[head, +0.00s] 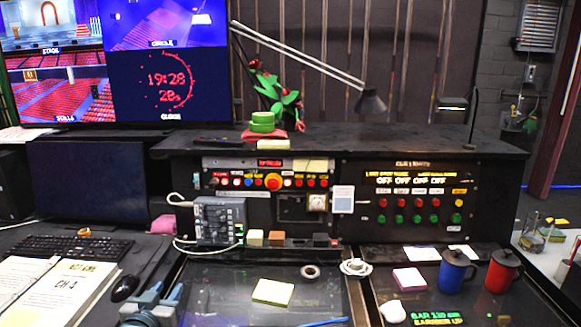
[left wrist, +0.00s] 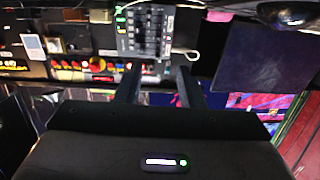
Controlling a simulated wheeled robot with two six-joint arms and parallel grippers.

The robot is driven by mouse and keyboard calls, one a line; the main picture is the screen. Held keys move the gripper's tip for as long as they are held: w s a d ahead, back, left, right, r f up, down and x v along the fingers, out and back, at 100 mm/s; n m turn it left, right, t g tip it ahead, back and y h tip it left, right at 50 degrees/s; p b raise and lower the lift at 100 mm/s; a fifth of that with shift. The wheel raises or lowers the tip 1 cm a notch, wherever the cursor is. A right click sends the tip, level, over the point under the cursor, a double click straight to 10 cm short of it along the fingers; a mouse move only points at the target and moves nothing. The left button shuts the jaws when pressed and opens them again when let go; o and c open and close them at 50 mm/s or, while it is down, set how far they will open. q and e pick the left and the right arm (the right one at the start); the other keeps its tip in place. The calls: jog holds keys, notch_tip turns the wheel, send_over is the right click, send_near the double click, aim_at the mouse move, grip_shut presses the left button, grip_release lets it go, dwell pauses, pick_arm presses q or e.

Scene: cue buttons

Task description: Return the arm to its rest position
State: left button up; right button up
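My left gripper (head: 163,297) is low at the left of the head view, above the desk near the mouse. In the left wrist view its two dark fingers (left wrist: 156,85) stand apart with nothing between them, so it is open. The gripper is apart from both panels. My right gripper is not in view.
A grey control box (head: 218,221) stands before the cue panel. A keyboard (head: 68,248), mouse (head: 125,288) and open book (head: 62,294) lie at left. A yellow note pad (head: 273,291), blue mug (head: 455,272) and red mug (head: 503,271) are on the desk. A lamp (head: 369,101) overhangs the console.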

pick_arm(q)
jog(key=s+d+f+g, duration=0.1)
jog(key=s+f+g, duration=0.6)
jog(key=s+f, duration=0.9)
jog(key=s+f+g+y, duration=0.1)
jog(key=s+g, duration=0.2)
jog(key=s, duration=0.8)
jog(key=s+f+g, duration=0.2)
jog(key=s, duration=0.8)
notch_tip(320, 180, down, 30)
jog(key=a+r+g, duration=0.1)
jog(key=a+g, duration=0.1)
jog(key=s+a+f, duration=0.1)
jog(key=s+f, duration=1.7)
jog(key=f, duration=0.2)
jog(key=shift+s+a+f+g, duration=0.15)
jog(key=shift+s+f+g, duration=0.1)
jog(key=shift+g, duration=0.15)
